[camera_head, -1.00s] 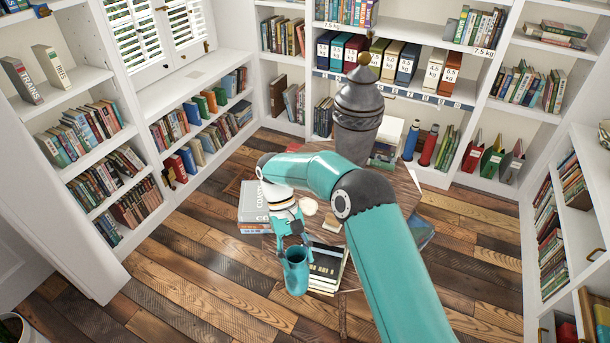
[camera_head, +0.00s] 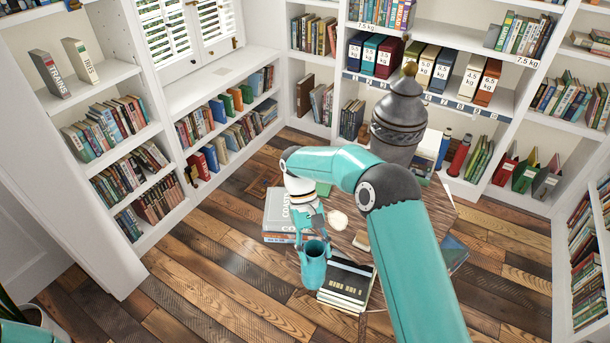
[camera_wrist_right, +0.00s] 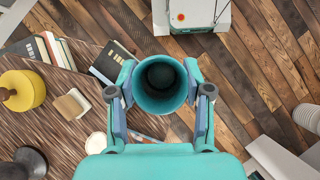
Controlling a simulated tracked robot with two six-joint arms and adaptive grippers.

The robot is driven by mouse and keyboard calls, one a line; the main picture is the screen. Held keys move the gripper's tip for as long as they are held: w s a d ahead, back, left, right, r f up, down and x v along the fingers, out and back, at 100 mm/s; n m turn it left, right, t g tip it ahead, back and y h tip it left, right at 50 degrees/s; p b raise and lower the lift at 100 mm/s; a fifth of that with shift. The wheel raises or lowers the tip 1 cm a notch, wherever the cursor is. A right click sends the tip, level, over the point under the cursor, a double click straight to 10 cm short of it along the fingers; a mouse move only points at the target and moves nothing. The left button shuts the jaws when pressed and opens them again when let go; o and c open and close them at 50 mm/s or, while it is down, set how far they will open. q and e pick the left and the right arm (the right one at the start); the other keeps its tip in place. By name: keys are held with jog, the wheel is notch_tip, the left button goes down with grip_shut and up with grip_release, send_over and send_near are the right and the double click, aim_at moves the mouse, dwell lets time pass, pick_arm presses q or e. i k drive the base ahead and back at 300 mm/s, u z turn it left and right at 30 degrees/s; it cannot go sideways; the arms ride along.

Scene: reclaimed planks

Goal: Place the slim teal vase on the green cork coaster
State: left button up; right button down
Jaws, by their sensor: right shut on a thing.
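The coaster is not clearly visible in the wrist view. My left gripper is out of view.
Stacked books (camera_head: 346,284) lie at the table's near edge, just right of the vase, with grey books (camera_head: 280,216) to the left. A large dark urn (camera_head: 398,125) stands behind. The wrist view shows a yellow lidded object (camera_wrist_right: 22,90) and a tan block (camera_wrist_right: 72,104).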

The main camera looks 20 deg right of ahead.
aim_at(319, 186)
jog(key=i, duration=1.4)
jog(key=z, duration=0.05)
